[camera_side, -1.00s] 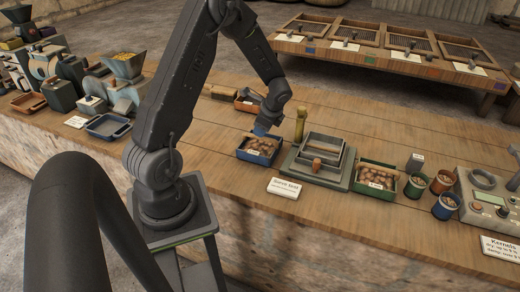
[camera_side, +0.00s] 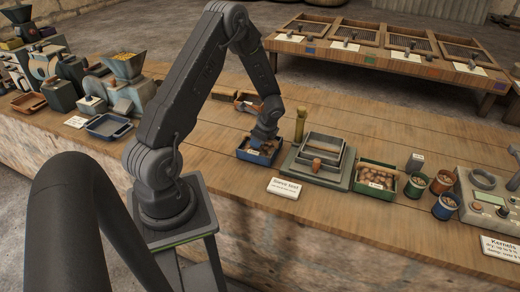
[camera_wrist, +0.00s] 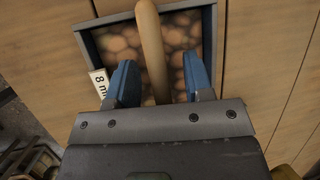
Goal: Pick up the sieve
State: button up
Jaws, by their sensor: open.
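In the wrist view, a pale wooden handle (camera_wrist: 152,45) runs between the blue fingers of my gripper (camera_wrist: 159,68), with a gap on each side. My gripper is open. Beneath lies a square grey-blue frame (camera_wrist: 215,40) with round brown pieces inside and a tag reading "8 m". I cannot tell whether the handle is fixed to this frame. In the side view, my gripper (camera_side: 262,144) is down at a blue box (camera_side: 257,158) and hides part of it. A grey square sieve-like frame (camera_side: 338,155) with a wooden handle (camera_side: 317,164) stands to its right.
A green base (camera_side: 300,176) bears the grey frame, with a brass-coloured post (camera_side: 300,124) behind. A green box of brown pieces (camera_side: 388,188) and several small cups stand to the right. A sign (camera_side: 284,187) stands in front. Bare table (camera_side: 225,160) lies left of the blue box.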

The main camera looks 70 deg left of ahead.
jog(key=shift+f, duration=0.2)
dwell(0.3)
grip_shut()
dwell(0.4)
